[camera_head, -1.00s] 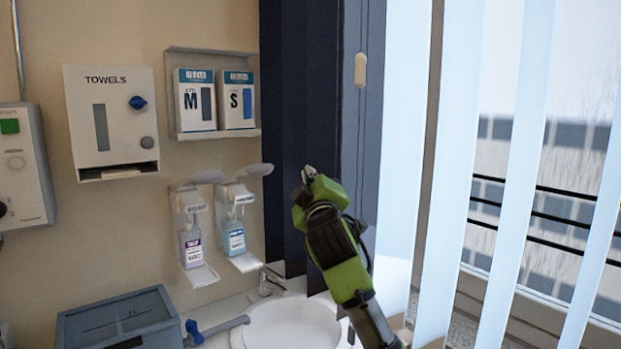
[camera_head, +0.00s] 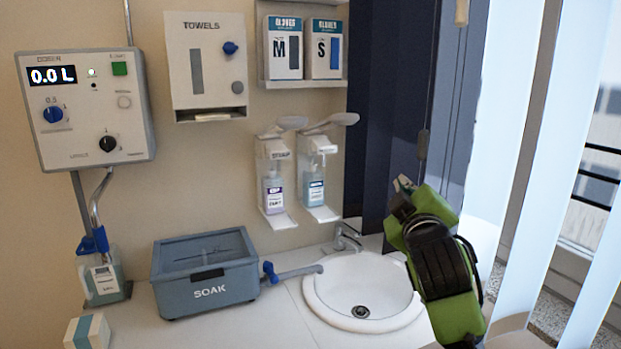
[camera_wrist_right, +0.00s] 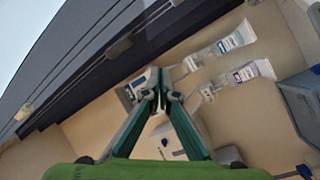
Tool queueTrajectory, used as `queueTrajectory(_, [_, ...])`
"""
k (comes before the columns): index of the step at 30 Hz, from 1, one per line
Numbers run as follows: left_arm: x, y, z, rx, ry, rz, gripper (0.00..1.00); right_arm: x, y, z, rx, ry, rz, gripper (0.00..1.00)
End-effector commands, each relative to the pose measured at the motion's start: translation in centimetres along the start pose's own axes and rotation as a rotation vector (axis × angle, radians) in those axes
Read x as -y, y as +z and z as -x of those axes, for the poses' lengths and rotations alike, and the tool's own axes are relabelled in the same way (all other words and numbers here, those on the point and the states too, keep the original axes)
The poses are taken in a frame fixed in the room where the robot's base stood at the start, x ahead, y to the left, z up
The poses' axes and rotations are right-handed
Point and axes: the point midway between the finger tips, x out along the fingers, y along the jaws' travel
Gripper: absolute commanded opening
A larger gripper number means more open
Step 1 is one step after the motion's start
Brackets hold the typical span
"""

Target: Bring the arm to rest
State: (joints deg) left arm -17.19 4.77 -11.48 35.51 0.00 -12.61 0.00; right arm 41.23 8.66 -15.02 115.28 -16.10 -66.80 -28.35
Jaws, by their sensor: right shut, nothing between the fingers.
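My right gripper (camera_head: 402,184) is raised in front of the dark blue blind, to the right of the sink, on a green and black arm. It also shows in the right wrist view (camera_wrist_right: 160,92), where its two green fingers meet at the tips with nothing between them. My left gripper is in neither view now.
A round white sink (camera_head: 335,308) with a tap (camera_head: 346,238) lies left of my arm. A grey SOAK box (camera_head: 205,278), two soap dispensers (camera_head: 277,182), a towel box (camera_head: 205,68), glove boxes (camera_head: 284,50) and a dosing unit (camera_head: 85,108) stand left. Light blinds (camera_head: 545,160) hang right.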

Motion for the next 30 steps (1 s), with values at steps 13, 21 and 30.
queueTrajectory(13, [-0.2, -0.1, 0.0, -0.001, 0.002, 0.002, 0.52, 23.2, 21.1, 14.9, 0.453, -0.477, -0.296, 0.0])
queueTrajectory(21, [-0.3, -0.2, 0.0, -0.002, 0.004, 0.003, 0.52, 30.5, 29.2, 29.4, 0.772, -0.674, -0.439, 0.0])
queueTrajectory(30, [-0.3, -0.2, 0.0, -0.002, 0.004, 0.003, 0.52, 32.7, 32.8, 40.8, 1.017, -0.782, -0.518, 0.0])
